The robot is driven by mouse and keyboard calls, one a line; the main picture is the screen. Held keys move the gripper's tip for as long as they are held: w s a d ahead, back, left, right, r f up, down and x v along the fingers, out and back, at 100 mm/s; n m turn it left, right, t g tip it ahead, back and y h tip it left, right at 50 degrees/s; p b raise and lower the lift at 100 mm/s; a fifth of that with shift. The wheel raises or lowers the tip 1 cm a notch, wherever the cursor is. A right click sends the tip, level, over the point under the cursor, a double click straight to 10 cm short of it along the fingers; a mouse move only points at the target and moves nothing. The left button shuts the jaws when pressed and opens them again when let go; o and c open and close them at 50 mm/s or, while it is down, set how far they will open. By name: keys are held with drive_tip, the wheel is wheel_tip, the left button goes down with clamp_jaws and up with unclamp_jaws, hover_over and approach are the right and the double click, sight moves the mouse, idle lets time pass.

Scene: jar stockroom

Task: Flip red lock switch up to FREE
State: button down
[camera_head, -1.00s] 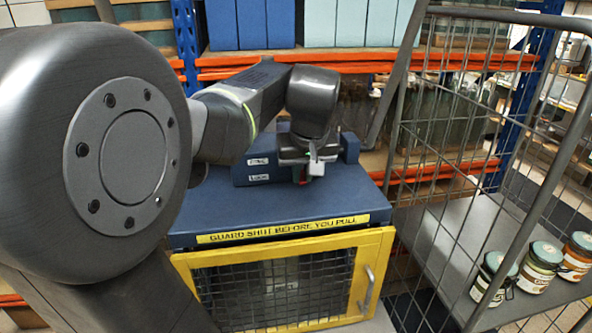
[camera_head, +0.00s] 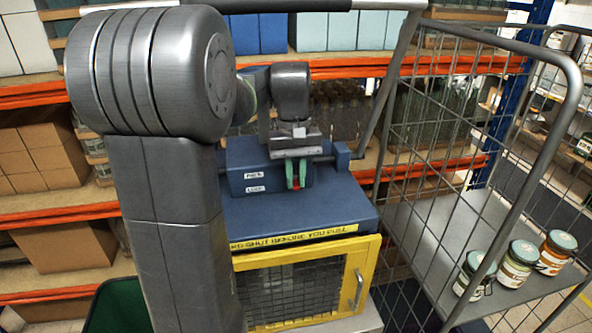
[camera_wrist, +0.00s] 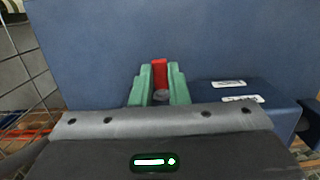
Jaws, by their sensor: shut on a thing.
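The red lock switch (camera_wrist: 159,74) shows in the wrist view between the two green fingertips of my gripper (camera_wrist: 160,84). My gripper is shut on it. In the head view my gripper (camera_head: 295,175) is at the front of the blue switch housing (camera_head: 240,181), and a small bit of red shows between the fingertips. Two white labels are on the housing beside the switch: an upper one (camera_head: 255,175) and a lower one (camera_head: 255,189). Their words are too blurred to read now. The switch's exact position is mostly hidden by the fingers.
The housing stands on a blue machine top (camera_head: 345,208) with a yellow warning strip (camera_head: 300,236). A yellow-framed mesh guard (camera_head: 368,252) is below, shut. A wire cage trolley (camera_head: 425,232) with several jars stands at the right. Shelves (camera_head: 60,212) stand behind.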

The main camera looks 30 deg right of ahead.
drive_tip(key=shift+w+d+r+g+y, duration=0.1)
drive_tip(key=shift+w+r+g+y, duration=0.15)
drive_tip(key=shift+g, duration=0.6)
drive_tip(key=shift+w+d+r+g+y, duration=0.15)
drive_tip(key=shift+w+g+y, duration=0.2)
drive_tip(key=shift+g, duration=0.5)
drive_tip(key=c, duration=1.4)
unclamp_jaws()
drive_tip(key=shift+s, duration=0.1)
